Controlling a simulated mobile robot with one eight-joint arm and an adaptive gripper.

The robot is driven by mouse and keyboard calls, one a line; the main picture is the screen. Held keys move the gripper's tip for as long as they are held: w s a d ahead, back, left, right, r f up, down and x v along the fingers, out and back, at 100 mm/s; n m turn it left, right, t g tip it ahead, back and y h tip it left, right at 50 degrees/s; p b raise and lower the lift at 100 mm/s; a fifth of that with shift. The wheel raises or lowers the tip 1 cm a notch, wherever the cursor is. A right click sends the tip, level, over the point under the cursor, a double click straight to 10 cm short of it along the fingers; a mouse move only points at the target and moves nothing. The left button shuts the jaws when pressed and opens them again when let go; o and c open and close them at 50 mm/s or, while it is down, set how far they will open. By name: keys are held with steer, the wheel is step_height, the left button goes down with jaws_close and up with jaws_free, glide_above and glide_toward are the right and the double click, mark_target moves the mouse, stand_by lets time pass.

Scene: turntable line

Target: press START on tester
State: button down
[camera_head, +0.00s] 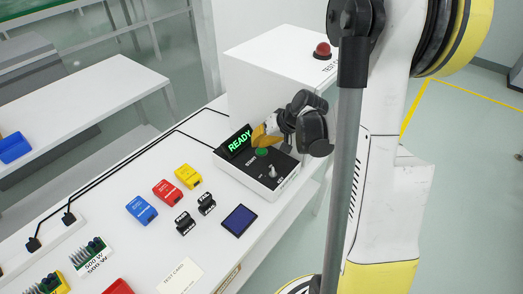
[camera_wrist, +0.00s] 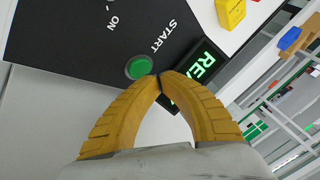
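The tester (camera_head: 258,170) is a box with a black top panel on the white bench. Its display (camera_head: 238,142) reads READY in green, and part of it shows in the wrist view (camera_wrist: 203,62). The green START button (camera_wrist: 138,67) sits on the panel beside the word START; it also shows in the head view (camera_head: 262,152). My gripper (camera_wrist: 160,76) has its yellow fingertips together, with nothing seen between them. The tips appear just beside the button; whether they touch it I cannot tell. In the head view my gripper (camera_head: 262,138) is over the panel, near the display.
A white cabinet with a red button (camera_head: 322,50) stands behind the tester. Yellow (camera_head: 188,175), red (camera_head: 167,192) and blue (camera_head: 142,209) blocks, black parts and a dark blue square (camera_head: 239,220) lie left and in front. A test card (camera_head: 181,274) lies at the bench front.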

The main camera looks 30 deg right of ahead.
mark_target(258, 150)
steer(key=shift+f, duration=0.1)
stand_by(0.6)
steer(key=shift+f+b, duration=0.35)
steer(key=shift+b, duration=0.1)
steer(key=shift+f+b, duration=0.35)
steer(key=shift+b, duration=0.05)
stand_by(0.4)
steer(key=shift+r, duration=0.1)
steer(key=shift+r+p, duration=0.6)
steer(key=shift+r, duration=0.1)
steer(key=shift+r+p, duration=1.8)
steer(key=shift+r, duration=0.7)
